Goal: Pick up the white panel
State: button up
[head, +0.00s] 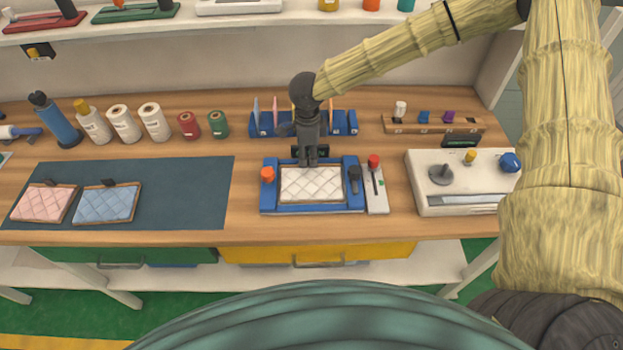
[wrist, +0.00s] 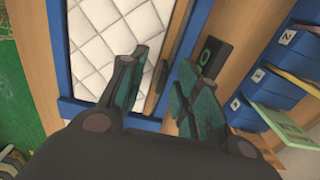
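The white panel (head: 312,184) is a quilted pad with a thin wooden edge. It lies flat in a blue frame (head: 275,208) on the workbench, and it also shows in the wrist view (wrist: 95,35). My gripper (head: 308,162) points down over the panel's back edge. In the wrist view my gripper (wrist: 167,68) has its fingers apart, with the panel's wooden edge and the blue frame showing between and beyond them. A black tab with a green mark (wrist: 214,57) lies just past the right finger. I cannot tell whether the fingers touch the panel.
A blue rack (head: 263,126) with upright cards stands behind the frame. An orange knob (head: 267,174) and a black clamp (head: 354,178) sit on the frame's sides. A red-knobbed switch (head: 374,164) and white machine (head: 425,200) stand right. Pink (head: 42,203) and blue (head: 106,204) pads lie left.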

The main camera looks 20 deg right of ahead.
jog(key=shift+f, duration=0.4)
jog(key=shift+w+f, duration=0.4)
jog(key=shift+f, duration=0.4)
jog(key=shift+s+r, duration=0.2)
jog(key=shift+s, duration=0.05)
jog(key=shift+w+f, duration=0.1)
jog(key=shift+w, duration=0.05)
grip_shut()
